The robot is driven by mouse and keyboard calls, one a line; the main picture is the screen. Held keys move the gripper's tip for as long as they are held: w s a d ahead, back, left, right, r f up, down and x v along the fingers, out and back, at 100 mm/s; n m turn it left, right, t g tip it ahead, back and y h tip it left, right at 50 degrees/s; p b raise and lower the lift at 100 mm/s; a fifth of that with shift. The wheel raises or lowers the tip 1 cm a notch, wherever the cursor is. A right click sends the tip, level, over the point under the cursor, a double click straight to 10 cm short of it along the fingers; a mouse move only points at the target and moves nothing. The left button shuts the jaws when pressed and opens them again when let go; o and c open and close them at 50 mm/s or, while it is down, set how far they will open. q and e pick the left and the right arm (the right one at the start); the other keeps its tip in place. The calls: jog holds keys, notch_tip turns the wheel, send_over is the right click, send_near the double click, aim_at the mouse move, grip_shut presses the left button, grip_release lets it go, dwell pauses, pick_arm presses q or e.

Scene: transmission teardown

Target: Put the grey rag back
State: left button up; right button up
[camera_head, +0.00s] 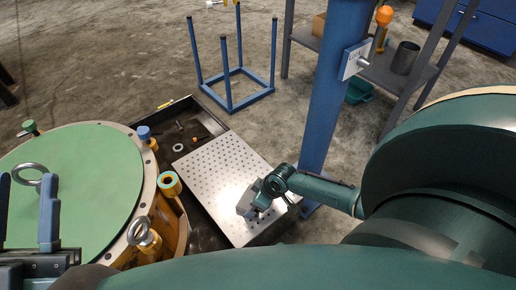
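My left gripper (27,212) is at the lower left edge, with two blue fingers standing apart. It is over the near left part of a large green-topped round housing (85,170). A steel lifting eye (29,173) shows behind and between the fingers, and I cannot tell whether they touch it. Nothing clearly held shows between them. No grey rag can be made out for certain. A small grey lump (249,204) rests on or just above the perforated plate, at the end of a dark green linkage (322,191). I see no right gripper.
The perforated metal plate (215,165) lies over a black tray (203,107) holding small parts. A blue post (330,100) rises behind it. A blue frame stand (228,103) and a grey shelf (380,68) are farther back. Large dark green bodies block the lower right. Bare floor lies upper left.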

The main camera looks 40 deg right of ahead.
jog(key=o, duration=0.6)
pick_arm(q)
jog(key=shift+r, duration=0.1)
pick_arm(e)
jog(key=shift+s+r+p, duration=0.1)
jog(key=shift+r+p, duration=0.25)
jog(key=shift+r, duration=0.05)
pick_arm(q)
jog(key=f+n+g+y+p, duration=0.1)
jog(key=f+y+p, duration=0.1)
jog(key=p, duration=0.1)
jog(key=s+f+n+g+y+p, duration=0.1)
jog(key=f+n+y+p, duration=0.1)
jog(key=f+p, duration=0.1)
jog(key=shift+s, duration=0.1)
pick_arm(e)
jog(key=v, duration=1.1)
jog(key=shift+s+r, duration=0.1)
jog(key=shift+r, duration=0.05)
